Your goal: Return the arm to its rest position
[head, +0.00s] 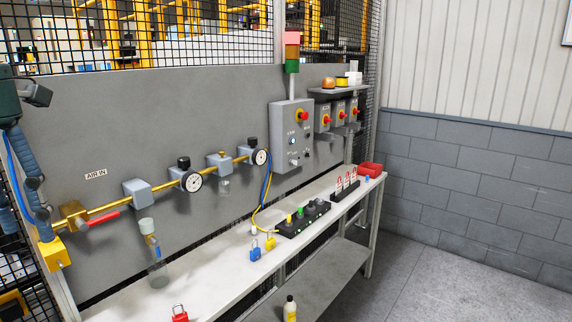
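Neither of my grippers nor either arm shows clearly in the head view. A dark part with a blue-grey ribbed hose (32,170) stands at the left edge; I cannot tell what the part is. The hose runs down to a yellow fitting (55,255). The brass air pipe (110,206) crosses the grey panel (75,130), with a red lever handle (100,220) at its left end.
A long bench (215,262) runs below the panel. Blue (255,254), yellow (270,244) and red (180,314) padlocks lie on it, with a red bin (370,170) at its far end. A control box (292,135) hangs above. Floor (440,265) at right is clear.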

